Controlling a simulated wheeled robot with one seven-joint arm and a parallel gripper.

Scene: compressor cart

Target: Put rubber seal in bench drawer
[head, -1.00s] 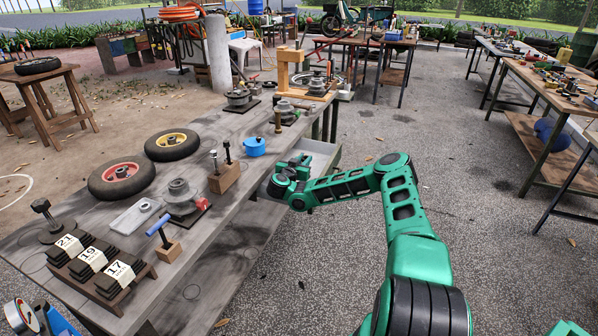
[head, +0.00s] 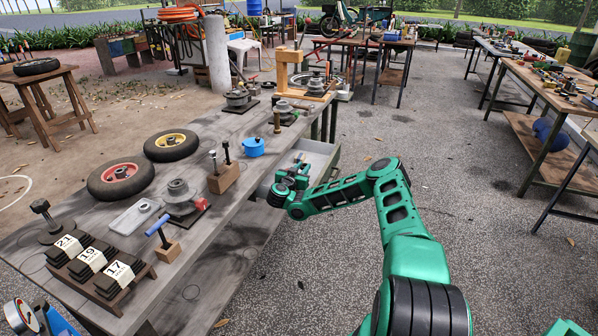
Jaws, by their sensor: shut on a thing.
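The bench drawer (head: 334,158) stands pulled out from the right side of the long grey workbench, its pale inside partly visible. My gripper (head: 299,167) is at the near end of the drawer, over or just inside its opening; I cannot tell its exact height. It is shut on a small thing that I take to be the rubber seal. My gripper and wrist hide the seal, so its shape does not show.
The workbench (head: 228,120) carries two wheels (head: 121,179), a blue pot (head: 253,146), a wooden block with bolts (head: 223,177) and a grey flanged part (head: 180,195). Numbered blocks (head: 90,261) stand at the near end. The paved floor right of the drawer is clear.

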